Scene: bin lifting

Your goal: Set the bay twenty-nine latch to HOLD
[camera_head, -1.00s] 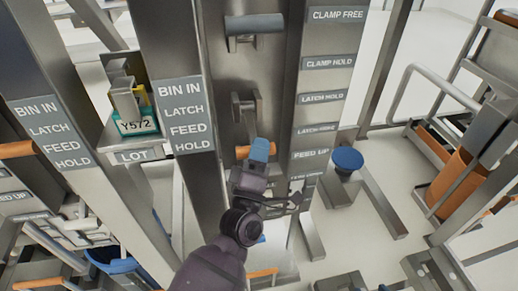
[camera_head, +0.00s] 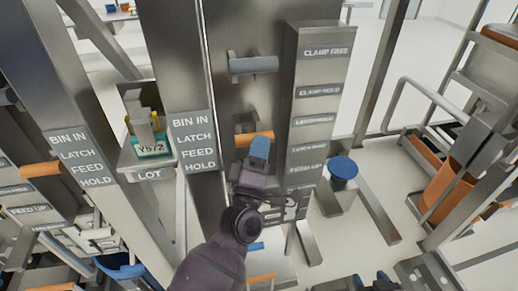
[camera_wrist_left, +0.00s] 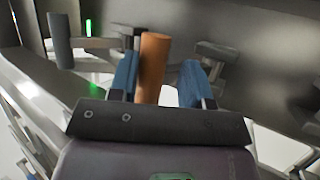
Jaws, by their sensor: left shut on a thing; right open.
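My left gripper (camera_head: 258,150) is shut on the orange latch handle (camera_head: 252,138) on the middle steel column. In the left wrist view the orange handle (camera_wrist_left: 152,65) stands between the blue fingertips (camera_wrist_left: 157,78). The handle sticks out from a bracket on the column face. A label strip (camera_head: 318,95) to its right lists CLAMP FREE, CLAMP HOLD, two LATCH lines that are hard to read, and FEED UP. In the picture the handle is about level with the LATCH labels.
A grey handle (camera_head: 253,65) sits above on the same column. A column on the left carries a BIN IN, LATCH, FEED, HOLD sign (camera_head: 194,143) and a LOT shelf with a Y572 card (camera_head: 151,148). A blue round knob (camera_head: 343,168) stands right of the label strip.

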